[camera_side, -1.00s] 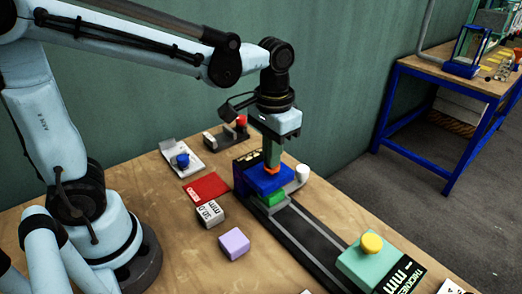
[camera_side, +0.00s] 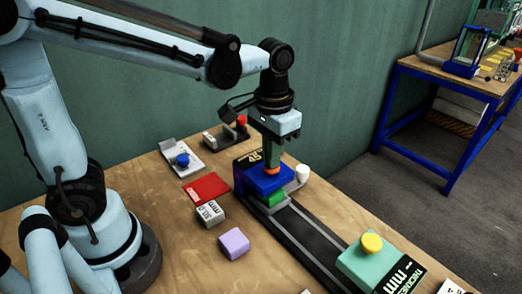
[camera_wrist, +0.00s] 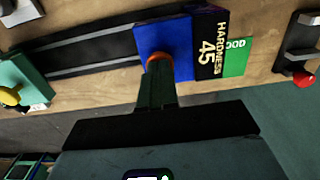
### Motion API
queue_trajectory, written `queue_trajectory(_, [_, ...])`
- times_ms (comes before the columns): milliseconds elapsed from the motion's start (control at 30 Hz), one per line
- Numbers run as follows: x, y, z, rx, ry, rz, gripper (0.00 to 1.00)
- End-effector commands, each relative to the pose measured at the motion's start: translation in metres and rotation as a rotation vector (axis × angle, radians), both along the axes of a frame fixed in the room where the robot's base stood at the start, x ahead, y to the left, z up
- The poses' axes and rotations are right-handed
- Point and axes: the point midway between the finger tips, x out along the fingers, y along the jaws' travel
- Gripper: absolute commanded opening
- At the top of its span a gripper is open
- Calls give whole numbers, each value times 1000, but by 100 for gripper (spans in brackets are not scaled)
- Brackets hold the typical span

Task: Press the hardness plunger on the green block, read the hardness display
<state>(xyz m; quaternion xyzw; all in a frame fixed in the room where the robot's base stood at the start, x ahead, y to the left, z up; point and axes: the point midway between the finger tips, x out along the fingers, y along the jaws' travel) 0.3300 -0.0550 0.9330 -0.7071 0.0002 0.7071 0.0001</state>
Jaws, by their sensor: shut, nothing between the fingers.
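The blue hardness press (camera_side: 268,180) stands at the far end of the dark track on the wooden table. The green block (camera_side: 270,200) sits beneath its blue head, mostly hidden. My gripper (camera_side: 272,162) is shut and points down, its tips at the orange plunger (camera_side: 272,171) on top of the press. In the wrist view the fingertips cover much of the orange plunger (camera_wrist: 158,59) and appear to touch it. The hardness display (camera_wrist: 207,45) reads "HARDNESS 45" in that view. A green label (camera_wrist: 236,54) beside it shows "OOD", its start hidden.
A red plate (camera_side: 208,188), a white-topped block marked mm (camera_side: 210,214) and a lilac block (camera_side: 233,243) lie left of the track. A teal press with a yellow knob (camera_side: 371,244) stands at the near end. Devices with blue (camera_side: 182,159) and red (camera_side: 241,120) knobs stand behind.

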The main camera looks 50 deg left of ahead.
Motion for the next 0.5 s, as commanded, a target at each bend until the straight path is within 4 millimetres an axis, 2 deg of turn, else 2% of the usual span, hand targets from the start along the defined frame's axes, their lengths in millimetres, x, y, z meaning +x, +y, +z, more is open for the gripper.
queue_trajectory(500, [0, 0, 31, 0, 0, 0, 0])
